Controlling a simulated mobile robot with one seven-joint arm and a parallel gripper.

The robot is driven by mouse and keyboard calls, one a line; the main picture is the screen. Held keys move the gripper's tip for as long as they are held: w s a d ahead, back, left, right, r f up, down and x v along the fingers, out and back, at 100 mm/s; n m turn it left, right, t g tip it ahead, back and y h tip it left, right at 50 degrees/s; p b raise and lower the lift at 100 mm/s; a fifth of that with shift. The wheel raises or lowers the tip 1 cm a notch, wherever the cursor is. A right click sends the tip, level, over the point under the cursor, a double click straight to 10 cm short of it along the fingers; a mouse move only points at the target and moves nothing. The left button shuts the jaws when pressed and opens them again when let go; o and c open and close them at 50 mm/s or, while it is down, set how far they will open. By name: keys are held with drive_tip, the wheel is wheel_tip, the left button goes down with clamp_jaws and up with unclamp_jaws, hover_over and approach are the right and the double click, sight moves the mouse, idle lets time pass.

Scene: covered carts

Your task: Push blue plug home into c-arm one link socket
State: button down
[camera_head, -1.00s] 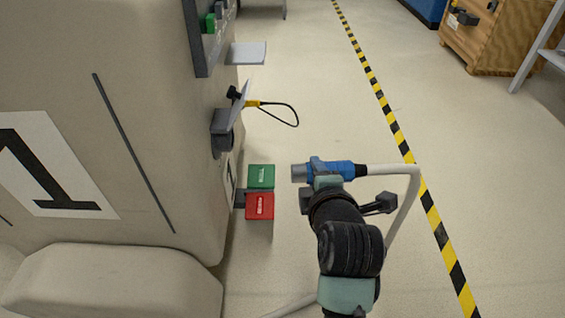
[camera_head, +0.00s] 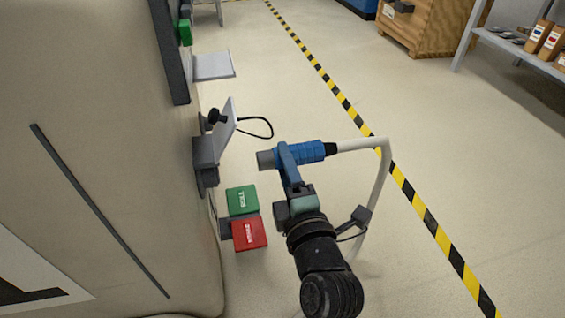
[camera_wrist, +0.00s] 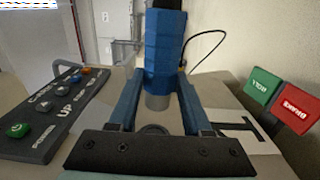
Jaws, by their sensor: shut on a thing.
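The blue plug (camera_head: 312,152) has a grey metal nose on its left end, which points at the covered cart. My gripper (camera_head: 287,154) is shut around the plug's body; in the wrist view its two blue fingers (camera_wrist: 158,88) flank the plug (camera_wrist: 164,45). The link socket (camera_head: 206,163) is a grey housing on the cart's side with its flap (camera_head: 224,130) standing open. The plug's nose is to the right of the socket, with a clear gap between them. The socket's mouth is not clearly seen from the head camera.
Green (camera_head: 242,200) and red (camera_head: 249,233) pedals stick out below the socket. A grey shelf plate (camera_head: 213,66) juts out above. A thick white cable (camera_head: 378,175) hangs from the plug. A control panel (camera_wrist: 60,112) shows in the wrist view. The floor to the right is open.

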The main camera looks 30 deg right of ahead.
sight(260, 166)
drive_tip(key=shift+s, duration=0.1)
drive_tip(key=a+p, duration=0.2)
drive_tip(key=w+a+p, duration=0.1)
drive_tip(key=shift+r, duration=0.25)
drive_tip(key=shift+w+a+p, duration=0.15)
drive_tip(key=shift+a+p, duration=0.4)
drive_tip(key=shift+p, duration=0.2)
drive_tip(key=shift+w+a+f+p, duration=0.2)
drive_tip(key=shift+a+p, duration=0.4)
drive_tip(key=shift+a, duration=0.15)
drive_tip(key=shift+w+a+r+p, duration=0.1)
drive_tip(key=shift+w+a+p, duration=0.05)
drive_tip(key=shift+a+p, duration=0.45)
drive_tip(key=shift+w+a+p, duration=0.15)
drive_tip(key=shift+a+p, duration=0.2)
drive_tip(key=shift+p, duration=0.4)
idle(0.3)
drive_tip(key=shift+a, duration=0.3)
drive_tip(key=shift+w+a+b, duration=0.3)
drive_tip(key=shift+a+b, duration=0.15)
drive_tip(key=shift+a, duration=0.3)
